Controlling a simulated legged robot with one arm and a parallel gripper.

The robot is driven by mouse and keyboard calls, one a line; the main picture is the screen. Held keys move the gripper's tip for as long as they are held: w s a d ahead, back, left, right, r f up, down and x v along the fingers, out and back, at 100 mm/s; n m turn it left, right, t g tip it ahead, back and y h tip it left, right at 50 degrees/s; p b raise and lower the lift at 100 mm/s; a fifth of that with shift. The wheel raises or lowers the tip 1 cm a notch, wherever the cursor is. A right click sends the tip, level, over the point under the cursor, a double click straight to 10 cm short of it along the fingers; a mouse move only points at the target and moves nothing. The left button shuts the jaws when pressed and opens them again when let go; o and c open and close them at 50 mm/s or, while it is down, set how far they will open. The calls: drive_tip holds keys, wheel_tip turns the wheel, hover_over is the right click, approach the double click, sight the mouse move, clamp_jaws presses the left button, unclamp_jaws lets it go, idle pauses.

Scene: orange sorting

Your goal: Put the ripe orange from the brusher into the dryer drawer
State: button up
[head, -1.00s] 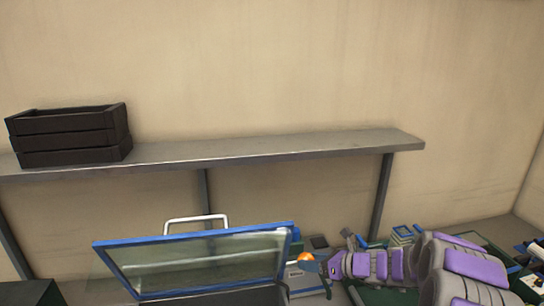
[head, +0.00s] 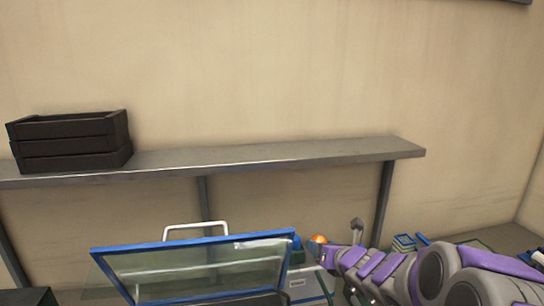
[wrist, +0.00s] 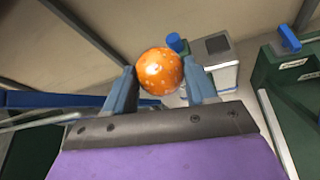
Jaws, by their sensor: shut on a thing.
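The ripe orange (wrist: 160,72) is a bright orange ball with pale specks. My gripper (wrist: 163,80) is shut on it, one finger on each side, in the wrist view. In the head view the orange (head: 318,239) shows small at the tip of my gripper (head: 318,244), just right of a blue-framed glass lid (head: 193,244). The lid stands tilted up, with a white handle (head: 195,226) behind it. I cannot tell which parts are the brusher or the dryer drawer.
A white machine (wrist: 222,68) with a blue knob stands beyond the gripper. A green machine (wrist: 290,90) is at the right of the wrist view. A dark crate (head: 70,142) sits on the grey wall shelf (head: 270,156), whose right part is bare.

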drive_tip(key=shift+s+d+r+m+h, duration=0.15)
drive_tip(key=shift+s+m+h, duration=0.15)
drive_tip(key=shift+s, duration=0.15)
drive_tip(key=shift+w, duration=0.1)
drive_tip(key=shift+w+a+n+y, duration=0.3)
drive_tip(key=shift+w+n+y, duration=0.25)
drive_tip(key=shift+w, duration=0.3)
drive_tip(key=shift+w+a+f+n+g+y, duration=0.2)
drive_tip(key=shift+w+f+n+g+y, duration=0.3)
drive_tip(key=shift+w+f+n+y, duration=0.3)
drive_tip(key=shift+w+a+f+n+g+y+p, duration=0.2)
drive_tip(key=shift+w+f+n+g+y, duration=0.15)
drive_tip(key=shift+f+n+y, duration=0.2)
drive_tip(key=shift+w+a+f+n+g+y+p, duration=0.2)
drive_tip(key=shift+w+f+n+g+y, duration=0.15)
drive_tip(key=shift+f, duration=0.2)
drive_tip(key=s+d+f+n+g+y, duration=0.1)
drive_tip(key=s+f+n+g+y, duration=0.1)
drive_tip(key=f, duration=0.6)
drive_tip(key=s+d+f+n+g+y+p, duration=0.1)
drive_tip(key=s+d+f+n+g+y, duration=0.1)
drive_tip(key=s+f+n+g, duration=0.3)
wheel_tip(320, 180, down, 4)
drive_tip(key=shift+s+r+y, duration=0.25)
drive_tip(key=shift+s+y, duration=0.1)
drive_tip(key=shift+s, duration=0.6)
